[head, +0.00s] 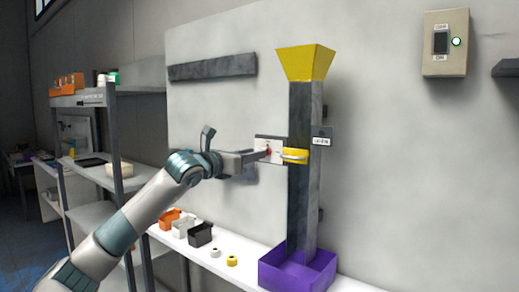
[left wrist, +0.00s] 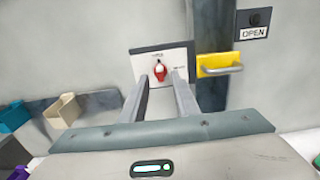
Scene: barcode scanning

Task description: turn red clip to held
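The red clip (left wrist: 161,70) is a small red knob with a pale top on a white plate (left wrist: 178,56) fixed to the wall. It appears upright, and its pale end points to the label above; the small lettering is too blurred to read. In the head view the red clip (head: 268,151) is a speck beside the chute, mostly hidden by my left gripper (head: 258,156). In the left wrist view my left gripper (left wrist: 161,76) is open, with one fingertip on each side of the clip. I cannot tell whether they touch it. My right gripper is not in view.
A grey chute (head: 303,205) with a yellow funnel (head: 305,63) stands right of the plate, above a purple bin (head: 297,275). A yellow handle (left wrist: 218,66) and an OPEN sign (left wrist: 254,32) are close by. Small bins (head: 200,234) line the white shelf below. Shelving stands at left.

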